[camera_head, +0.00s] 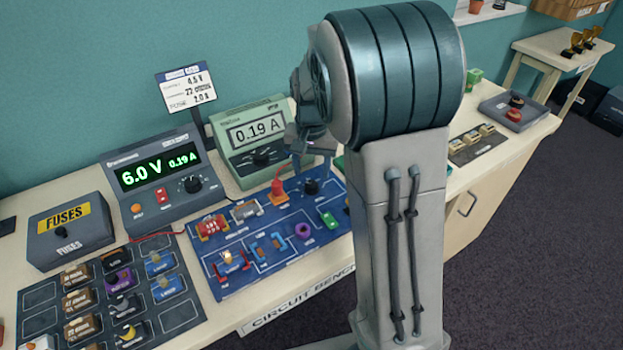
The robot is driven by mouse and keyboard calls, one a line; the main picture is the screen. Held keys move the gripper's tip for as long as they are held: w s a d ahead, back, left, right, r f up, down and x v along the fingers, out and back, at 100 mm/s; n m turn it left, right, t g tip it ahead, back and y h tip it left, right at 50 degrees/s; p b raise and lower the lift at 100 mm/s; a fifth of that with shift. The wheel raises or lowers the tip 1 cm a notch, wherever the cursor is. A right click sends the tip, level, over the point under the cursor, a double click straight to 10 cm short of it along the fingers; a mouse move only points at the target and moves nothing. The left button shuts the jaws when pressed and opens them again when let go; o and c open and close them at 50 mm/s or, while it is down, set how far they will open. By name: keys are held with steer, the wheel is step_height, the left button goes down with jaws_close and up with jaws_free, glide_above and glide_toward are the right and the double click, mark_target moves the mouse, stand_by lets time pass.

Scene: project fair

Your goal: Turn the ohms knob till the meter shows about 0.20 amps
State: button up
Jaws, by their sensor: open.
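The meter (262,133) is a pale green box at the back of the bench, and its display reads 0.19 A. A black knob (312,187), which looks like the ohms knob, sits at the back right of the blue circuit board (219,291). Any marks around it are too small to read. My gripper (302,165) points down just above and behind this knob in the picture, in front of the meter's right side. It is open, and I see nothing held in it. Whether its fingers touch the knob I cannot tell. My arm hides part of the board's right side.
The grey power supply (155,205) shows 6.0 V and 0.19 A. An orange-red piece (279,193) stands close left of the knob. A fuse box (68,240), a parts tray (190,312) and a sign (186,91) are further left. A grey tray (485,103) lies at right.

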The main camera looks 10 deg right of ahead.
mark_target(312, 184)
steer(key=shift+f, duration=2.25)
steer(key=shift+c, duration=0.3)
steer(key=c, duration=0.9)
steer(key=shift+n+b, duration=0.4)
steer(key=shift+n, duration=0.5)
steer(key=o, duration=1)
steer(key=shift+c, duration=0.2)
steer(key=shift+r, duration=0.1)
step_height(312, 184, up, 14)
